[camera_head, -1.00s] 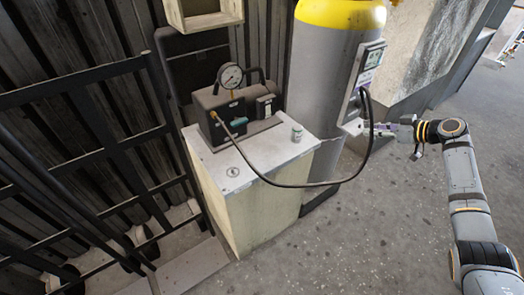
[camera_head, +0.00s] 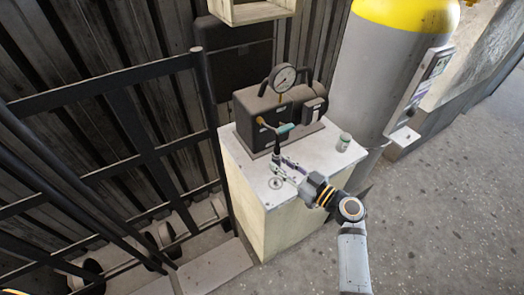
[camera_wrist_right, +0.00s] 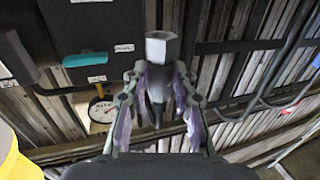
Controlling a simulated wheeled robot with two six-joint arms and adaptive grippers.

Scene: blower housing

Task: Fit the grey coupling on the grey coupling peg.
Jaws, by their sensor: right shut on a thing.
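My right gripper (camera_head: 284,172) is over the near part of the white cabinet top, in front of the black gauge box. In the wrist view its two fingers (camera_wrist_right: 158,105) are shut on a dark stem that carries a grey, faceted coupling (camera_wrist_right: 162,47). A short black piece (camera_head: 277,150) rises at the fingertips in the head view; I cannot tell if it is hose. A small round ring mark with a grey centre (camera_head: 275,184) lies on the cabinet top beside the gripper; I cannot tell if it is the coupling peg.
The black box (camera_head: 278,108) with gauge (camera_head: 284,78) and teal handle (camera_head: 286,129) stands behind the gripper on the cabinet (camera_head: 300,205). A small can (camera_head: 344,141) stands right. The grey and yellow cylinder (camera_head: 385,80) is behind it; a black rail (camera_head: 110,75) is left.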

